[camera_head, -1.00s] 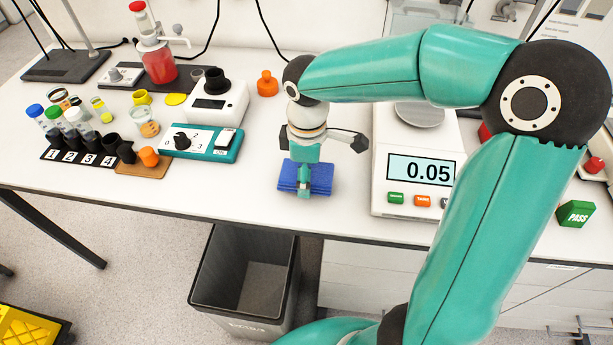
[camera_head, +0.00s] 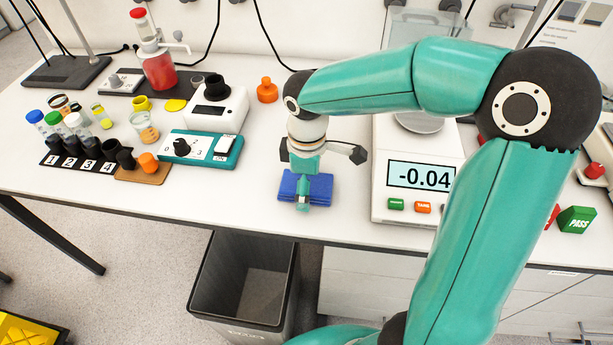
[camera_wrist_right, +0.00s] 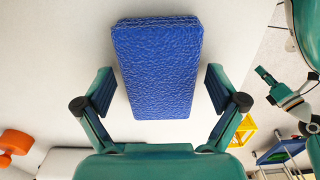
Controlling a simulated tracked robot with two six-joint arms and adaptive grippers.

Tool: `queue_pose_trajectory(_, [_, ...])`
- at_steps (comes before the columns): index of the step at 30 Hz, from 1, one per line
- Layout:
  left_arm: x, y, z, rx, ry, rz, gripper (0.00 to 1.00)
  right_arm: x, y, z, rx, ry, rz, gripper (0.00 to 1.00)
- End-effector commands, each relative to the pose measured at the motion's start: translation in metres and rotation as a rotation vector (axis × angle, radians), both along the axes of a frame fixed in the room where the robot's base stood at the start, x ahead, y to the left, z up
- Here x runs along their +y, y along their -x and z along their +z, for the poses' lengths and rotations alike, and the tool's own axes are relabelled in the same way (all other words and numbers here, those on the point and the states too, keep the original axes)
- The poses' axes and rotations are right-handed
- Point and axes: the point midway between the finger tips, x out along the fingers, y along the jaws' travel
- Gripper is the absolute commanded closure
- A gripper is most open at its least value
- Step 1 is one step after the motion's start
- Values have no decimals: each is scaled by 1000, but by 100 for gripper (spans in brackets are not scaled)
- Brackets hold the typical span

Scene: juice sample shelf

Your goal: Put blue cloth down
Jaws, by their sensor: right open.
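The blue cloth (camera_head: 318,187) is a folded block lying on the white bench top near its front edge, left of the scale. My right gripper (camera_head: 303,203) is directly above it in the head view and covers its middle. In the right wrist view the cloth (camera_wrist_right: 158,68) lies ahead, between and beyond the two spread fingers of the right gripper (camera_wrist_right: 158,92). Both fingers stand apart from it, with a gap on each side. The right gripper is open and empty. My left gripper does not show.
A scale (camera_head: 380,205) reading -0.04 stands right of the cloth. A teal switch box (camera_head: 205,148) and a white instrument (camera_head: 215,107) stand left. A numbered vial rack (camera_head: 80,164) is farther left. A grey bin (camera_head: 240,285) stands below the bench's front edge.

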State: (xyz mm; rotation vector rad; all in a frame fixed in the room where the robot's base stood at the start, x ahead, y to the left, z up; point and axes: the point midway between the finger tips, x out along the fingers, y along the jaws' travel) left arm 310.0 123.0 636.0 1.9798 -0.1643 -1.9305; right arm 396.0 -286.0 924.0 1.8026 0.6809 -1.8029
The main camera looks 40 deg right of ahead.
Motion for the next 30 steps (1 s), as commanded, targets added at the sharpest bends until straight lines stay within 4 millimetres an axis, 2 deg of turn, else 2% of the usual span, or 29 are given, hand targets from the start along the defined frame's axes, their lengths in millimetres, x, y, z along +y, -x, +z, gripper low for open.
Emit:
queue_pose_trajectory(5, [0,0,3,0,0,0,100,0,-1,14,-3,1,1,5])
queue_pose_trajectory(15, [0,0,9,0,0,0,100,0,-2,80,-6,0,1,5])
queue_pose_trajectory(21, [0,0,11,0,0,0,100,0,-1,111,-4,0,0,5])
queue_pose_trajectory(25, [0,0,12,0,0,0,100,0,-1,120,-1,0,1,5])
queue_pose_trajectory(30, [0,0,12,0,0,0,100,0,0,123,0,0,1,5])
